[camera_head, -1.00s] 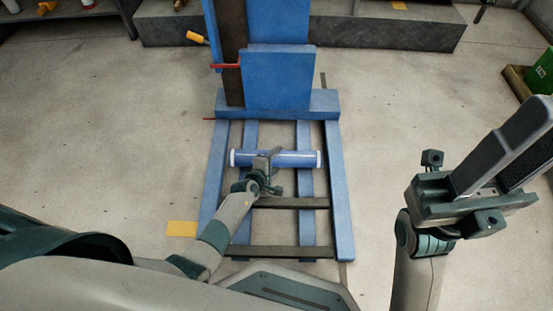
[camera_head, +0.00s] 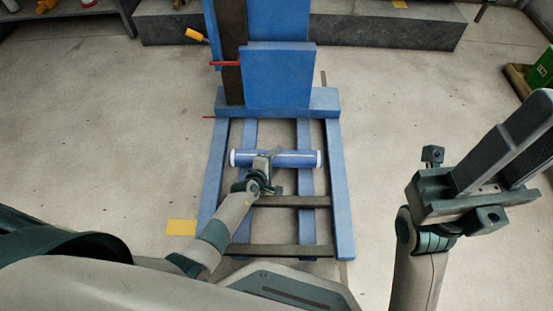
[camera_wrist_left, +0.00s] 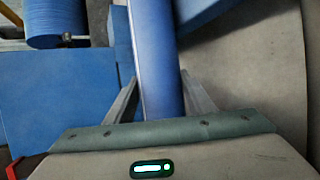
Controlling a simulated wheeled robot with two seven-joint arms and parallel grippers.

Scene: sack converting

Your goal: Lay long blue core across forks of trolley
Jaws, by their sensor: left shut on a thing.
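The long blue core (camera_head: 300,159), with pale ends, lies crosswise over the forks of the blue trolley (camera_head: 340,200) in the head view. Its ends reach over the two inner forks. I cannot tell whether it rests on them or is slightly above. My left gripper (camera_head: 268,160) is shut on the core near its middle. In the left wrist view the core (camera_wrist_left: 153,50) runs between the two fingers (camera_wrist_left: 158,95). My right gripper (camera_head: 510,140) is at the right, with its fingers apart and empty, away from the trolley.
The trolley's blue upright plate (camera_head: 278,78) stands behind the core. Dark crossbars (camera_head: 290,202) join the forks nearer me. A yellow floor patch (camera_head: 181,228) lies left of the forks. A green container (camera_head: 542,70) stands far right.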

